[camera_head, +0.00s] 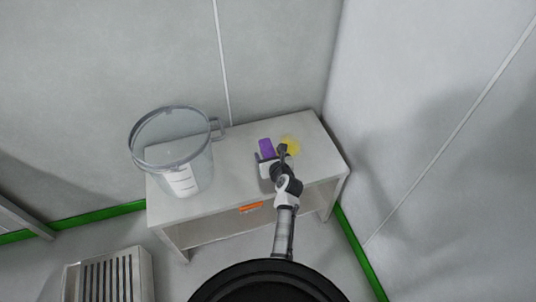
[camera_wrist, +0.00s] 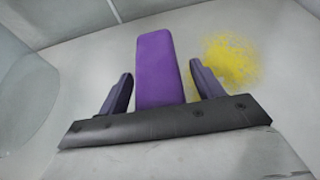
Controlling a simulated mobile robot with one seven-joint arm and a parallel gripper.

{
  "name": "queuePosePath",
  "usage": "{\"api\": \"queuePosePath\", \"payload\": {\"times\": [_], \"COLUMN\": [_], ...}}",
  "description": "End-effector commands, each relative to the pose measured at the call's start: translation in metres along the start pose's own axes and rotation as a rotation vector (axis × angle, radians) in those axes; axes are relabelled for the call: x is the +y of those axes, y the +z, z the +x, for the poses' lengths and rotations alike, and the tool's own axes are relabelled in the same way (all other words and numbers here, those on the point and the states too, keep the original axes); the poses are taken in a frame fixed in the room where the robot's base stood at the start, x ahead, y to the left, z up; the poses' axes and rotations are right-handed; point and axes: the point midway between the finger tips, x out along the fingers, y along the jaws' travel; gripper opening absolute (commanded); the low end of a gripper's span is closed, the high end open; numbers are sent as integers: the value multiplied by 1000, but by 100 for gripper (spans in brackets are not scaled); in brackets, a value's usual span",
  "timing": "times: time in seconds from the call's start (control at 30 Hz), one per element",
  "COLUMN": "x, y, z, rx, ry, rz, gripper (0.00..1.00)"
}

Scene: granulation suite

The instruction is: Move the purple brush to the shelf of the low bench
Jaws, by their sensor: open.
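The purple brush (camera_head: 266,147) lies on the top of the low bench (camera_head: 235,160), towards its right half. In the wrist view the brush (camera_wrist: 158,68) is a long purple block between my two fingers, with a gap on each side. My gripper (camera_head: 270,155) is open over the bench top, its fingers on either side of the brush; it also shows in the wrist view (camera_wrist: 160,88). The near end of the brush is hidden behind the gripper body. The bench's shelf (camera_head: 225,228) is below the top, partly in shadow.
A clear bucket (camera_head: 190,150) stands on the bench top at the left. Yellow powder (camera_head: 291,145) is spread right of the brush. An orange item (camera_head: 250,208) shows at the bench front. Walls close in behind and right. A slatted metal unit (camera_head: 108,278) stands at lower left.

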Motion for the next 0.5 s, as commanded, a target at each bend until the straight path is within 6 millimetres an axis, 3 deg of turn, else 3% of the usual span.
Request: {"api": "queuePosePath", "payload": {"times": [0.3, 0.5], "x": [0, 0], "y": [0, 0], "z": [7, 7], "rx": [-1, -1], "ry": [-1, -1], "rz": [0, 0], "gripper": [66, 40]}}
